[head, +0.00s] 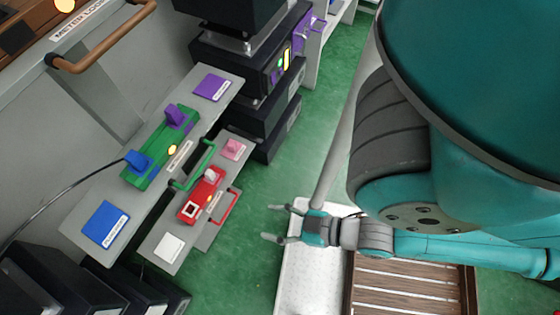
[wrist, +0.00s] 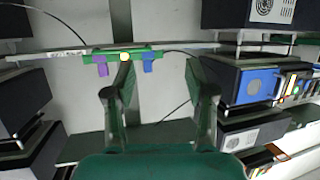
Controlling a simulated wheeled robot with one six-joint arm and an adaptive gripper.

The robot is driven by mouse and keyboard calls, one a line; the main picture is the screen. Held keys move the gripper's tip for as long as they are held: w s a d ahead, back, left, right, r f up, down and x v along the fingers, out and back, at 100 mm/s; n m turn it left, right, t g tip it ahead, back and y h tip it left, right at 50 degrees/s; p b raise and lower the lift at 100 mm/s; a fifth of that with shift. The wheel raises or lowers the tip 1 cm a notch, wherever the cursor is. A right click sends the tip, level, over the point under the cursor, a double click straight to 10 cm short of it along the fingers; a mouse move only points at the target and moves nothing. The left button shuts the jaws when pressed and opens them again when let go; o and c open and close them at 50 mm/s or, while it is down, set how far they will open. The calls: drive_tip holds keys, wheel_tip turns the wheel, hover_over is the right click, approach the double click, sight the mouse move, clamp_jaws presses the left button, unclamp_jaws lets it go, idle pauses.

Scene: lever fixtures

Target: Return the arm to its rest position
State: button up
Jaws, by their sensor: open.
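My gripper (head: 277,224) is at the lower middle of the head view, pointing left, with its two fingers apart and nothing between them. It is over the floor and a white surface, to the right of the lever panels and apart from them. In the wrist view my gripper (wrist: 160,95) shows both fingers spread. Beyond them is a green fixture (wrist: 124,56) with a purple block and a blue block. The same green fixture (head: 149,161) is on a grey panel in the head view.
Black boxes (head: 272,132) stand behind the panels. A slatted wooden surface (head: 405,284) lies below my arm. Green floor (head: 235,273) is clear between panels and gripper.

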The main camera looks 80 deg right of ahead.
drive_tip(key=shift+t+y, duration=0.4)
drive_tip(key=shift+t, duration=0.1)
drive_tip(key=r, duration=0.2)
drive_tip(key=s+r, duration=0.1)
drive_tip(key=r, duration=0.1)
drive_tip(key=shift+s+a, duration=0.1)
drive_tip(key=shift+a, duration=0.2)
idle(1.0)
